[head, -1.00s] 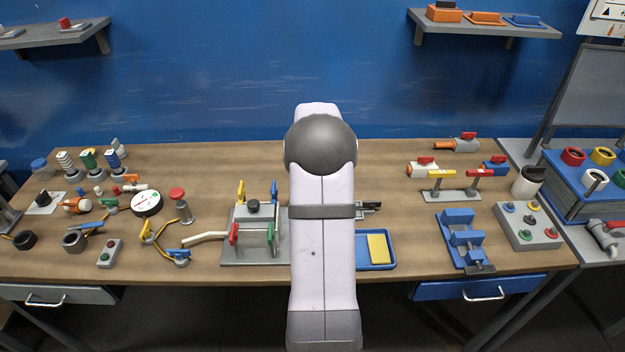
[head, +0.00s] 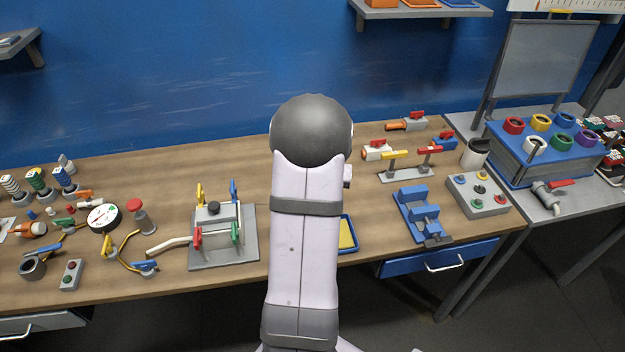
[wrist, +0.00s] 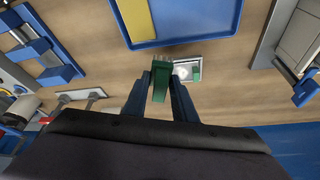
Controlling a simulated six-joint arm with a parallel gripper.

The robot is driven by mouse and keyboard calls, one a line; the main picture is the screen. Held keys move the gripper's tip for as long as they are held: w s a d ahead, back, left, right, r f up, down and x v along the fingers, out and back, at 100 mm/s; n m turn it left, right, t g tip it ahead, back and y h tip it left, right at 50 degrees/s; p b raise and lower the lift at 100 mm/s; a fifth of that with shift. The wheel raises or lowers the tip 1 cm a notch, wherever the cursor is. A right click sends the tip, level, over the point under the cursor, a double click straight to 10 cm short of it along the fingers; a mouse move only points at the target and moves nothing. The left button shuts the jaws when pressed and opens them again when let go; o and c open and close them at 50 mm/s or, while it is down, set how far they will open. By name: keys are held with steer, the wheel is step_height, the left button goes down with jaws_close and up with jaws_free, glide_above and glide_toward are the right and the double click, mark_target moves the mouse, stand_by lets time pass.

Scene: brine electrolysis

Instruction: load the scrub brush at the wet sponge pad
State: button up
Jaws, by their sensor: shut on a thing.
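My gripper (wrist: 163,85) is shut on a green block-like thing with short bristles along its top edge, which I take to be the scrub brush (wrist: 159,82). The wet sponge pad, a yellow slab (wrist: 136,18), lies in a blue tray (wrist: 205,38) ahead of the brush in the wrist view. The brush appears apart from the tray. In the head view, my arm hides the gripper and the brush. There the yellow pad (head: 345,236) and blue tray (head: 355,240) are partly covered by my arm.
A small grey plate (wrist: 205,62) with a round white piece lies beside the brush. In the head view, a grey valve fixture (head: 222,250) stands left of my arm. A blue vise-like fixture (head: 420,215) and a button box (head: 478,196) stand to the right.

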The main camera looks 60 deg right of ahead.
steer(key=s+a+m+g, duration=0.1)
steer(key=s+m+g, duration=0.4)
steer(key=m, duration=0.9)
steer(key=shift+s+a+f+y, duration=0.2)
steer(key=shift+s+f+y, duration=0.2)
steer(key=shift+s, duration=0.6)
steer(key=shift+f, duration=0.1)
steer(key=shift+f+b, duration=1.15)
steer(key=shift+f, duration=1.75)
steer(key=shift+f+b, duration=0.5)
steer(key=shift+b, duration=0.1)
steer(key=shift+s+a+f+b, duration=0.1)
steer(key=shift+a+f+b, duration=0.05)
steer(key=shift+b, duration=0.3)
stand_by(0.6)
